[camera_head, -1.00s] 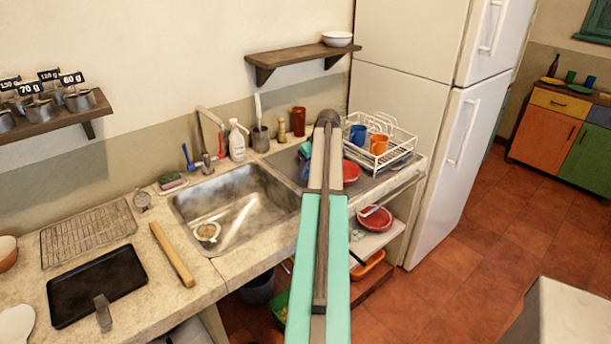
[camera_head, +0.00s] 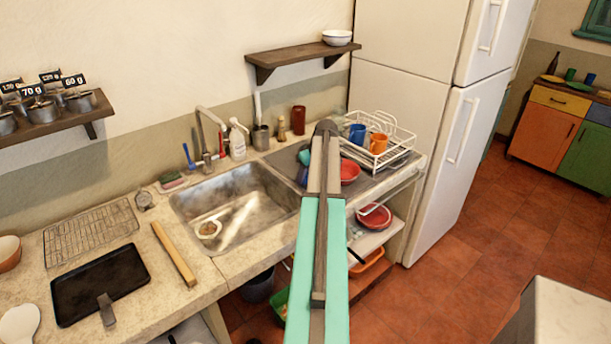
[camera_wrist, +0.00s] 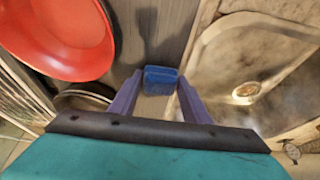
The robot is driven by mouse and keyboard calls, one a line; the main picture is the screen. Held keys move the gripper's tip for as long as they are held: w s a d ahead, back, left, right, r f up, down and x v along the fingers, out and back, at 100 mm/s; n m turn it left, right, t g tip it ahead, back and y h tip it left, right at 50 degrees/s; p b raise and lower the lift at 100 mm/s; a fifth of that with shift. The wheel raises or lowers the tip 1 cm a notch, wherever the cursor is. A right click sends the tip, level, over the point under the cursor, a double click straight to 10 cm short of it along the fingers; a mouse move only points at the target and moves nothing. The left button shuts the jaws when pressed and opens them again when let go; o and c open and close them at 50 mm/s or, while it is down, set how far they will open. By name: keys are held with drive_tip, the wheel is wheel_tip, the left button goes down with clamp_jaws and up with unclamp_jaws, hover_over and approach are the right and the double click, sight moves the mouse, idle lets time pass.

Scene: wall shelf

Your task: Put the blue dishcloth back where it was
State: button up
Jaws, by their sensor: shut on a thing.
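The blue dishcloth (camera_wrist: 160,78) is a small folded block between my gripper's fingertips (camera_wrist: 160,82) in the wrist view. My gripper is shut on it. It is held over the grey draining surface (camera_wrist: 165,15), beside the sink (camera_wrist: 275,60), whose drain shows on the right. A dark shadow lies on the surface beyond the cloth. I cannot tell the exact height of the cloth. In the head view my arm hides most of the gripper; small blue patches show just left of the arm, right of the sink.
A red bowl (camera_head: 349,171) lies on the draining surface right of my arm, close to the gripper in the wrist view (camera_wrist: 60,35). A white dish rack (camera_head: 398,143) with mugs stands behind it. A utensil cup (camera_head: 261,138) and brown tumbler (camera_head: 298,120) stand along the wall.

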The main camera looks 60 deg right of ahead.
drive_tip(key=shift+f, duration=0.2)
drive_tip(key=o, duration=0.9)
drive_tip(key=shift+o, duration=0.2)
drive_tip(key=shift+r, duration=0.1)
drive_tip(key=b+v, duration=0.3)
drive_tip(key=v, duration=0.9)
drive_tip(key=shift+w+r, duration=0.1)
idle(0.5)
